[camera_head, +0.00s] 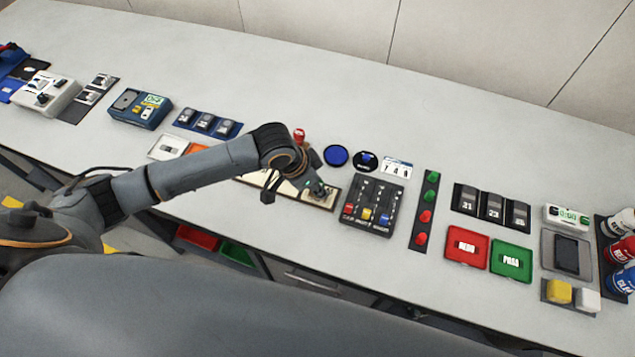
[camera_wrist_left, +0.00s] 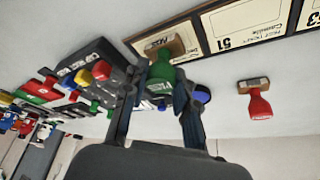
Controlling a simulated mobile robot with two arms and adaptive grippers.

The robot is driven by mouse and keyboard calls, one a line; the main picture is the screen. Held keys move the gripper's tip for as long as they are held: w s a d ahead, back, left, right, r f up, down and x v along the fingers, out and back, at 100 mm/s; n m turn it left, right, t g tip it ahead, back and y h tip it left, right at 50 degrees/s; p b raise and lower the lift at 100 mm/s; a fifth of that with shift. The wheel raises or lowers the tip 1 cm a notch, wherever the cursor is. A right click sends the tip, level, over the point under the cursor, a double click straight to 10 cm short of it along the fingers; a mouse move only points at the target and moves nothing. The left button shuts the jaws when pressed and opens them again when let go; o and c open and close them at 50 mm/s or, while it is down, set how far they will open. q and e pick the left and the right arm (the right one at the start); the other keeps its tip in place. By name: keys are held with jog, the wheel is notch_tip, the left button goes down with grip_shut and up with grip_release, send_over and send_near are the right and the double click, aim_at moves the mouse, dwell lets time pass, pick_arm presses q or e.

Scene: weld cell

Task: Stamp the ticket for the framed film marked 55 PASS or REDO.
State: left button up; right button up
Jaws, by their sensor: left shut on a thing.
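My left gripper (camera_wrist_left: 158,115) is shut on a green stamp (camera_wrist_left: 160,72), with its fingers on either side of the handle. In the head view the gripper (camera_head: 318,191) is over the right end of the ticket board (camera_head: 331,206). The stamp's wooden base is over a ticket whose number I cannot read; I cannot tell whether they touch. The tickets beside it read 51 (camera_wrist_left: 245,25) and, cut by the picture edge, 53 (camera_wrist_left: 314,17). A red stamp (camera_wrist_left: 258,103) stands apart behind the board, also in the head view (camera_head: 299,135). No framed film marked 55 is readable.
A dark panel with coloured knobs (camera_head: 371,203) stands close to the right of the board. A blue disc (camera_head: 336,155) lies behind it. Red (camera_head: 467,248) and green (camera_head: 510,258) trays lie farther right. The bench's back strip is clear.

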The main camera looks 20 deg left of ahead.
pick_arm(q)
jog(key=shift+s+f+p, duration=0.15)
jog(key=shift+f+p, duration=0.05)
jog(key=shift+p, duration=0.1)
dwell(1.3)
jog(key=shift+r, duration=0.1)
notch_tip(320, 180, up, 5)
jog(key=p, duration=0.5)
jog(key=shift+p, duration=0.3)
jog(key=shift+r+p, duration=0.65)
jog(key=shift+r, duration=0.4)
